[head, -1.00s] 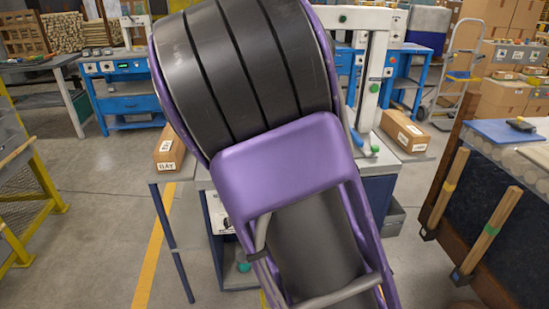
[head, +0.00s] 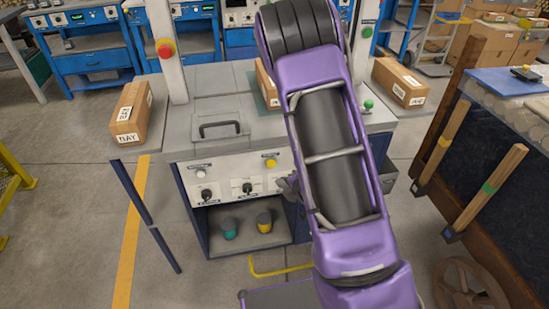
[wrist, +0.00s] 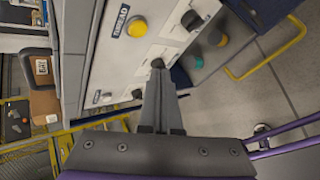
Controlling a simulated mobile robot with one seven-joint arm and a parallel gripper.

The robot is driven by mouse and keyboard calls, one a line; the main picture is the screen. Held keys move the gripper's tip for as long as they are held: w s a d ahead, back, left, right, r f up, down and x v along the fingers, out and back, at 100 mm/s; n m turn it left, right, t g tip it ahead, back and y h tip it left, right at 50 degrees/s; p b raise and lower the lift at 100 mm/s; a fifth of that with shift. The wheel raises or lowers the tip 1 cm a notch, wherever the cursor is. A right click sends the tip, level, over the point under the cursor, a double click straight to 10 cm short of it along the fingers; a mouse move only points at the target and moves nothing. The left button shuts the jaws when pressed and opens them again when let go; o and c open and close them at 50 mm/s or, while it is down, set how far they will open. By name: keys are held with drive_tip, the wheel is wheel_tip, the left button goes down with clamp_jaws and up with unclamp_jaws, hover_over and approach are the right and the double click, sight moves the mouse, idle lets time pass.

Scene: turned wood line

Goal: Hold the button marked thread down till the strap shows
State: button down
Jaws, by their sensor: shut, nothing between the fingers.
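The machine's front panel (head: 232,179) carries a yellow button (head: 270,163) at upper right and a white button (head: 200,183) at left. Small labels sit by them; I cannot read for certain which says thread. My gripper (wrist: 158,82) is shut and empty, in front of the panel near a black knob (wrist: 158,63), apart from the yellow button. In the head view my arm hides part of the panel's right side. No strap is visible.
A carton (head: 265,86) stands on the machine top, partly behind my arm. Cartons lie left (head: 130,112) and right (head: 398,82). A red stop button (head: 165,48) is on the left post.

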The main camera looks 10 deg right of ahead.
sight(271, 163)
drive_tip(key=shift+s+a+f+g, duration=0.1)
drive_tip(key=shift+s+f+g, duration=0.2)
drive_tip(key=shift+s+f, duration=0.6)
drive_tip(key=shift+w, duration=0.1)
drive_tip(key=w, duration=0.8)
drive_tip(key=shift+w+p, duration=0.3)
drive_tip(key=shift+p, duration=0.15)
drive_tip(key=shift+w, duration=0.1)
idle(1.1)
drive_tip(key=shift+w, duration=0.35)
